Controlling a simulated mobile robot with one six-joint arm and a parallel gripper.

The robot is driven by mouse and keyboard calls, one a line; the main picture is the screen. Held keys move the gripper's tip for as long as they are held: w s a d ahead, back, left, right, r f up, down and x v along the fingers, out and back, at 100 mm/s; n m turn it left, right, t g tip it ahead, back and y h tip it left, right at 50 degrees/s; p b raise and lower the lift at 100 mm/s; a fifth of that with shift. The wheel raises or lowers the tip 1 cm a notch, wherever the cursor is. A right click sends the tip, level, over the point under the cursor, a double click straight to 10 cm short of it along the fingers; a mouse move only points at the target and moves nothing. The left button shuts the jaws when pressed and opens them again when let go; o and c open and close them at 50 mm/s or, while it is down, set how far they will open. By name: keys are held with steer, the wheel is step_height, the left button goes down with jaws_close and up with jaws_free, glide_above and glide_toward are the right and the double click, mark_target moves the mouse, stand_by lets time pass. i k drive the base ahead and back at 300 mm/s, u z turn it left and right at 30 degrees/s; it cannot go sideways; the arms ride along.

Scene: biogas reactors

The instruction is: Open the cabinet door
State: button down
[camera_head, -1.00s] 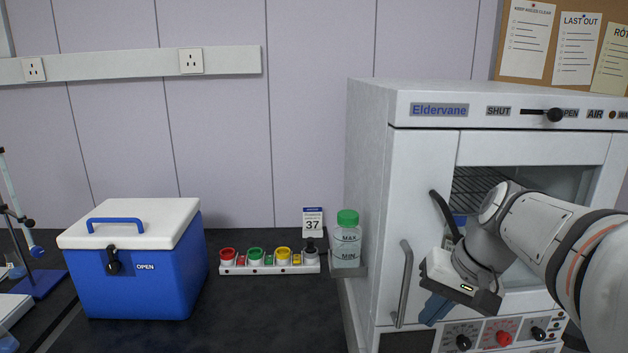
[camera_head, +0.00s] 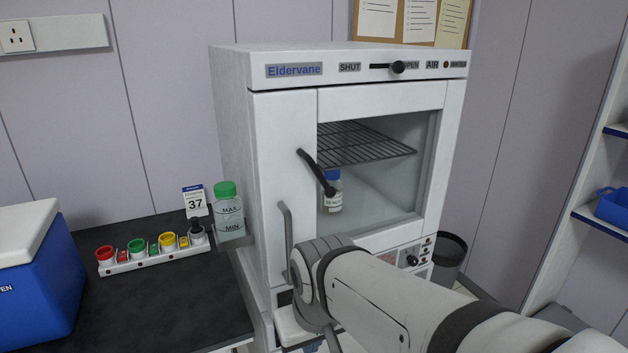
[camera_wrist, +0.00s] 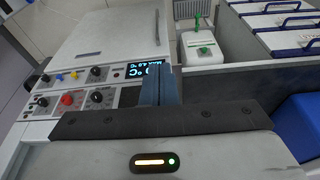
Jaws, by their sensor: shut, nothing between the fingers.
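The cabinet (camera_head: 230,150) is a white box unit labelled Eldervane. Its windowed door (camera_head: 285,150) looks shut. A grey vertical bar handle (camera_head: 285,240) is on the door's lower left. A black lever (camera_head: 318,172) slants down to the right across the window's left edge. My gripper (camera_wrist: 158,85) is shut and empty, its blue fingers together in front of the cabinet's lower panel, near the lit display (camera_wrist: 142,70). In the head view, my arm hides the fingers and part of the lower panel. The gripper is low, below the handle, with no visible contact.
A green-capped bottle (camera_head: 228,212) stands in a holder at the cabinet's left side. A rack of coloured caps (camera_head: 155,250) and a blue cooler (camera_head: 35,270) are on the dark bench. A bin (camera_head: 450,258) and shelves (camera_head: 590,215) are to the right.

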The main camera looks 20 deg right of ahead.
mark_target(283, 120)
steer(key=z, duration=0.65)
steer(key=k, duration=1.25)
steer(key=u, duration=0.6)
steer(key=i, duration=1)
steer(key=u, duration=0.05)
